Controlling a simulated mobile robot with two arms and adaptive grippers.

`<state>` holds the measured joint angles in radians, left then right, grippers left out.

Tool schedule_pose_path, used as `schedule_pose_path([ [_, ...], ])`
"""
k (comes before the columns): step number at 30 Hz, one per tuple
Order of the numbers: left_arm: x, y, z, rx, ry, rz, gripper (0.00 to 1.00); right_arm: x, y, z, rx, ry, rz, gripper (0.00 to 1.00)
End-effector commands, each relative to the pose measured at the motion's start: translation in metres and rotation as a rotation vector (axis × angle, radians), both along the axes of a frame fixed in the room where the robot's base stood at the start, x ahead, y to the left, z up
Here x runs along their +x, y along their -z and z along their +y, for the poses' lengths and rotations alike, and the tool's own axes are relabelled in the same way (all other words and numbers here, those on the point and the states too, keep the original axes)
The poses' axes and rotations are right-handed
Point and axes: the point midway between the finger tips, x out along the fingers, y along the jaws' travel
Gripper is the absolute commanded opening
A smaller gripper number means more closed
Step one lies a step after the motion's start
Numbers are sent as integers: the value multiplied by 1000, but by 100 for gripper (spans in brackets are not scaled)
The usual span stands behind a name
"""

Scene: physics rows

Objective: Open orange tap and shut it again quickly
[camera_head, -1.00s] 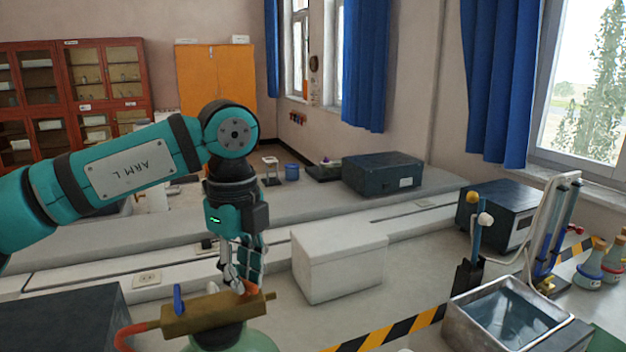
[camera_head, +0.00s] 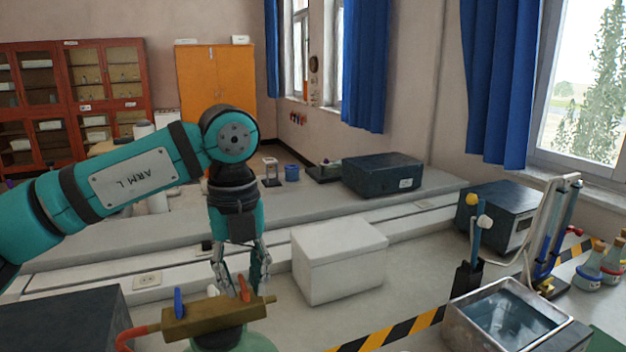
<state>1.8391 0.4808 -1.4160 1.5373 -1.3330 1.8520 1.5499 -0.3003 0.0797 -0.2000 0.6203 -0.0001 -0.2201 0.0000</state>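The orange tap handle (camera_head: 243,288) stands on the right part of a brass valve block (camera_head: 208,316), with its top leaning a little left. A blue tap handle (camera_head: 178,301) stands upright on the block's left part. My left gripper (camera_head: 243,283) points down over the block. Its fingers are spread, one to each side of the orange handle in the picture. I cannot tell whether either finger touches it. My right gripper is not in view.
A red hose (camera_head: 128,338) leaves the block's left end, and a green vessel (camera_head: 240,343) is below it. A white box (camera_head: 338,265) stands to the right on the bench. A metal water bath (camera_head: 507,312) is at the lower right. Striped tape (camera_head: 400,328) crosses the bench.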

Motion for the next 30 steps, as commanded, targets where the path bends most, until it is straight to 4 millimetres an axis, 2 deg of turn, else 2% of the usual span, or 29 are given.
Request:
schedule_pose_path([
  [24,0,-80,0,0,-1,-1,25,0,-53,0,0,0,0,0],
  [30,0,-91,0,0,-1,0,25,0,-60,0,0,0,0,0],
])
